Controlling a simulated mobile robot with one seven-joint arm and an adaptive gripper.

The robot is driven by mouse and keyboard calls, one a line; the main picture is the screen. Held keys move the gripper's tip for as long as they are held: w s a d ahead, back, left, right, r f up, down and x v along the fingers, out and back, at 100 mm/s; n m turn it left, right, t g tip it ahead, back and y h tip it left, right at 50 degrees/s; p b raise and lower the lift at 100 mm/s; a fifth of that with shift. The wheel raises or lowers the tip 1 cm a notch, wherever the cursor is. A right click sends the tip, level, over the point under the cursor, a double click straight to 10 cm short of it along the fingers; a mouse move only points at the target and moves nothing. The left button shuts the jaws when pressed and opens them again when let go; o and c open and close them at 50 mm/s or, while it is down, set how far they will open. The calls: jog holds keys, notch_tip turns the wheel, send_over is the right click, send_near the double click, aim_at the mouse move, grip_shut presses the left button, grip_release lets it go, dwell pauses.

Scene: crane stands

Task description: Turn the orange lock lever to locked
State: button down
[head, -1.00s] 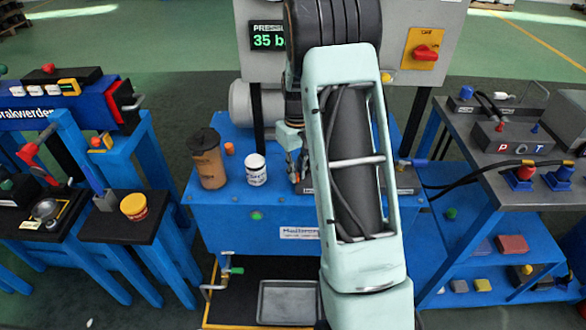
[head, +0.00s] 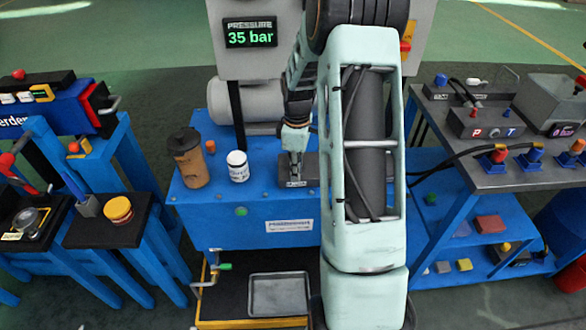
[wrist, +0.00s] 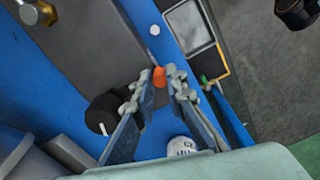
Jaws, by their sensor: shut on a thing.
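The orange lock lever (wrist: 158,77) shows in the wrist view as a small orange piece between the fingertips of my gripper (wrist: 160,76). The two fingers are shut on it from both sides. How far it is turned cannot be told. In the head view, my gripper (head: 295,180) points down at a dark block (head: 312,168) on the blue bench (head: 240,211), right of a white jar (head: 238,168). The lever is hidden there by the gripper and arm.
A brown cup with a black lid (head: 190,160) and a small orange cap (head: 210,146) stand left of the jar. A black round knob (wrist: 103,115) is beside my fingers. A display (head: 250,33) reads 35 bar. A tray (head: 280,293) lies in front of the bench.

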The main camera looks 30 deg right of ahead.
jog(key=shift+s+d, duration=0.1)
jog(key=shift+d, duration=0.05)
dwell(0.3)
jog(key=c, duration=1.9)
grip_release()
jog(key=shift+c, duration=0.2)
notch_tip(320, 180, up, 12)
